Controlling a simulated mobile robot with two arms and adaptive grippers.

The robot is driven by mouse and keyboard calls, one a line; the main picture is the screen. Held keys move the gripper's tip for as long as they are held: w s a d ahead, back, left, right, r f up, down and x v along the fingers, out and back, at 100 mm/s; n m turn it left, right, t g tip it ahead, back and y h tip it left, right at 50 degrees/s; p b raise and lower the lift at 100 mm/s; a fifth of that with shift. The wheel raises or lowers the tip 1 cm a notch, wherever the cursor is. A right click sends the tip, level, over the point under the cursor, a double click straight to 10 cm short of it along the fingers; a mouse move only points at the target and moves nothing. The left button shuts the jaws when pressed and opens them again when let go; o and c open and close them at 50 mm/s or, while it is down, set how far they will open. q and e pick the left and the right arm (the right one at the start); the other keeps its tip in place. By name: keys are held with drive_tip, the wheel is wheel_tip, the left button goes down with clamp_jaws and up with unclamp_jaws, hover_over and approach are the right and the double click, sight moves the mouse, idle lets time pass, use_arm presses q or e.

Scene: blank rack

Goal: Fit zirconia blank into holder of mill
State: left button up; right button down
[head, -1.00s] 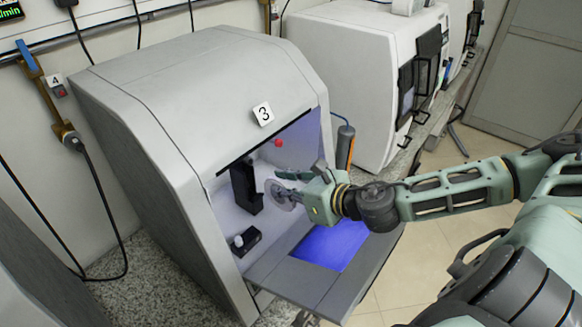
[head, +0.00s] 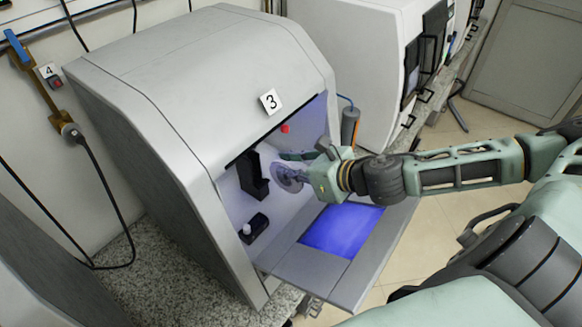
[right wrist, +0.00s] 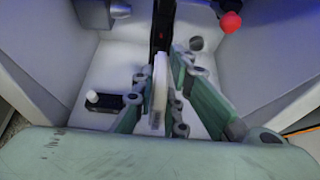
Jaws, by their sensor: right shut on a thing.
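The mill (head: 190,100) is a grey cabinet marked 3, its front door (head: 340,285) folded down. Inside stands a black upright holder (head: 251,175), also in the right wrist view (right wrist: 162,22). My right gripper (head: 300,178) reaches into the opening, shut on the zirconia blank (head: 287,178), a pale disc. In the right wrist view the blank (right wrist: 158,95) is edge-on between the fingers, its far edge close to the holder. I cannot tell whether they touch. The fingers hide part of the disc. My left gripper is not in view.
A small black block with a white knob (head: 254,229) sits on the chamber floor, left of the gripper in the right wrist view. A red ball-shaped knob (right wrist: 230,22) is at the back right. Another white machine (head: 350,60) stands right of the mill.

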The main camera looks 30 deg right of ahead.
sight(273, 164)
drive_tip(key=shift+w+a+r+p, duration=0.2)
drive_tip(key=shift+w+p, duration=0.1)
drive_tip(key=shift+w, duration=0.15)
drive_tip(key=p+x, duration=0.1)
drive_tip(key=x, duration=0.1)
drive_tip(key=shift+w, duration=0.3)
drive_tip(key=shift+x, duration=0.9)
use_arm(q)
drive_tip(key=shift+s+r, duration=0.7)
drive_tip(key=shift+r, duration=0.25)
use_arm(e)
drive_tip(key=shift+w+a, duration=0.2)
drive_tip(key=shift+w, duration=0.05)
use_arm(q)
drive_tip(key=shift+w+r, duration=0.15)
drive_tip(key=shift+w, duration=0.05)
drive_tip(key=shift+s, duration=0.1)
use_arm(e)
drive_tip(key=shift+r+x, duration=0.25)
drive_tip(key=shift+x, duration=1.2)
drive_tip(key=c, duration=1.7)
unclamp_jaws()
drive_tip(key=shift+w+a, duration=0.1)
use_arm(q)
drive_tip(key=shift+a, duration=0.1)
use_arm(e)
drive_tip(key=shift+f, duration=0.15)
